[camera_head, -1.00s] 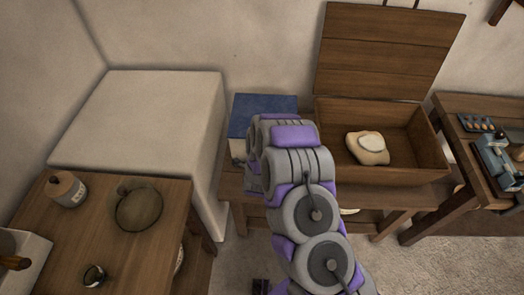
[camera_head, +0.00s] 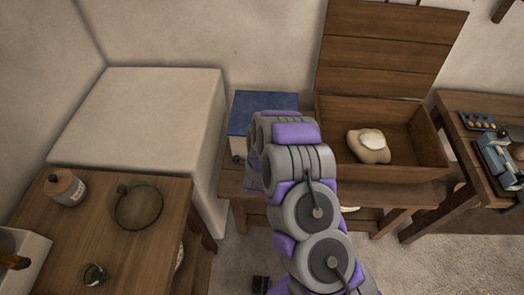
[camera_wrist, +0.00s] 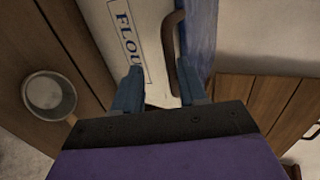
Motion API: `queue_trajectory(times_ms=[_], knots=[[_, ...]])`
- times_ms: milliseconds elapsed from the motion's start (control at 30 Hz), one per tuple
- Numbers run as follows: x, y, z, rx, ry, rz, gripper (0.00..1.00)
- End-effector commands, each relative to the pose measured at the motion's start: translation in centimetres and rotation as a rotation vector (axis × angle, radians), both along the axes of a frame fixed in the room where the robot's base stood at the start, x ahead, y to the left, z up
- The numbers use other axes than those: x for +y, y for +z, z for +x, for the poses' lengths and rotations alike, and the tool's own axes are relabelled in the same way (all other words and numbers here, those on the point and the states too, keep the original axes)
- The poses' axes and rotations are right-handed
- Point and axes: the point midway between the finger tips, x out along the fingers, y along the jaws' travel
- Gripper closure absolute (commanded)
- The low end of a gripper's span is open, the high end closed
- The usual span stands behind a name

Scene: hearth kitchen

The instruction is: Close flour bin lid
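The flour bin is a white box with a blue top (camera_head: 264,108) on the bench, left of the open wooden chest. In the head view my arm covers much of its front. Its blue top looks roughly flat; I cannot tell whether it is fully shut. In the wrist view its white front (camera_wrist: 128,45) carries FLOUR lettering, with a blue edge (camera_wrist: 202,40) beside it. A brown handle (camera_wrist: 169,50) runs along that side. My gripper (camera_wrist: 160,72) is open at the bin's front. The handle's end lies between the fingers, near the right one; contact is unclear.
The wooden chest (camera_head: 318,112) has its lid (camera_head: 390,45) raised and a pale lump (camera_head: 369,147) inside. A round cup or pan (camera_wrist: 50,93) sits near the bin. A pale block (camera_head: 140,115) and a wooden table (camera_head: 130,255) stand left.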

Motion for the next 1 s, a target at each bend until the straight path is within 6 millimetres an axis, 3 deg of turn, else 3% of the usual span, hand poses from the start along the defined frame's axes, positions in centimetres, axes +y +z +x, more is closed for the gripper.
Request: queue_trajectory(times_ms=[233, 833, 1000], knots=[[0.0, 0.7, -1.4, 0.003, 0.000, 0.000, 0.62], [0.0, 5.9, -10.7, 0.005, 0.002, -0.002, 0.62], [0.1, 6.4, -11.5, 0.004, 0.001, -0.003, 0.62]])
